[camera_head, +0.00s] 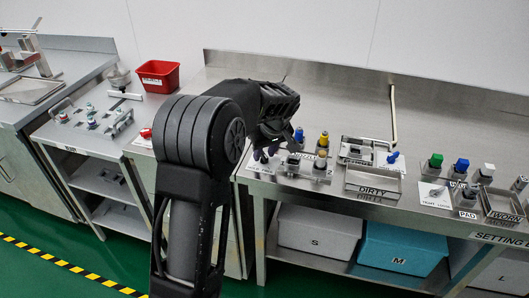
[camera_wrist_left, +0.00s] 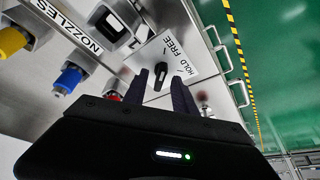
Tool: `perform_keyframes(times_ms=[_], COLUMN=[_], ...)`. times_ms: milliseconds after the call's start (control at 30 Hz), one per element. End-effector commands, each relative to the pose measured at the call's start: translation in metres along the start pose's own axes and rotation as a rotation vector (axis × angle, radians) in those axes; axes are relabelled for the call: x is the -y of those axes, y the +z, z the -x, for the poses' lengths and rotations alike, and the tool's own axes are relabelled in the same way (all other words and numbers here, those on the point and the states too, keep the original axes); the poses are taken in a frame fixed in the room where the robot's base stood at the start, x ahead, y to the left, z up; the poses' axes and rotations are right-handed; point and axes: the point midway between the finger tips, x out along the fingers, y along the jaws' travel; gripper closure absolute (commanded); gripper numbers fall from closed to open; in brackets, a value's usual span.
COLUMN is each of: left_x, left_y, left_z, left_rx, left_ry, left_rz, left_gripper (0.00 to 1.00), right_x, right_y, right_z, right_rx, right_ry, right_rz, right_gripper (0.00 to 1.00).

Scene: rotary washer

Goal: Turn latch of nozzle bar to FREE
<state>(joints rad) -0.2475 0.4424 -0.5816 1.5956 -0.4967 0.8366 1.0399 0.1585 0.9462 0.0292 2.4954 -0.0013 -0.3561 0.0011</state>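The latch is a small black knob (camera_wrist_left: 160,76) on a white plate (camera_wrist_left: 194,63) marked HOLD and FREE, in the left wrist view. I cannot tell clearly which word the knob points to. My left gripper (camera_wrist_left: 160,80) is open, with one dark finger on each side of the knob in the picture. I cannot tell whether the fingers touch it. My right gripper is not in view.
Blue (camera_wrist_left: 68,79) and yellow (camera_wrist_left: 12,42) nozzles stick out beside the NOZZLES label (camera_wrist_left: 80,39). In the head view a DIRTY tray (camera_head: 372,187) and more nozzles stand to the right. A red bin (camera_head: 158,76) stands on the left bench.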

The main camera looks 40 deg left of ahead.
Motion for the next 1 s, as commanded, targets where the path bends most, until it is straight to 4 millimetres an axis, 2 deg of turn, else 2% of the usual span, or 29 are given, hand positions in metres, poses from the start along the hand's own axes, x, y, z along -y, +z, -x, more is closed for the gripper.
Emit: perform_keyframes(times_ms=[167,533,700,1000], left_x=[-0.001,-0.001,0.000,0.000], left_y=[-0.001,0.000,0.001,0.001], left_z=[0.014,0.070,0.078,0.077], left_rx=[-0.002,0.000,0.001,0.001], left_ry=[0.004,0.003,0.000,-0.001], left_rz=[0.001,0.000,0.000,0.000], left_gripper=[0.67,0.67,0.67,0.67], right_x=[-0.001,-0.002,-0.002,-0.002], right_y=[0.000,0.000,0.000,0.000], right_z=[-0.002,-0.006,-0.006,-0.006], right_rx=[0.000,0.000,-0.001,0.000], right_ry=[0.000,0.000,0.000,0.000], right_rz=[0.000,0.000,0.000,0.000], right_gripper=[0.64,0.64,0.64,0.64])
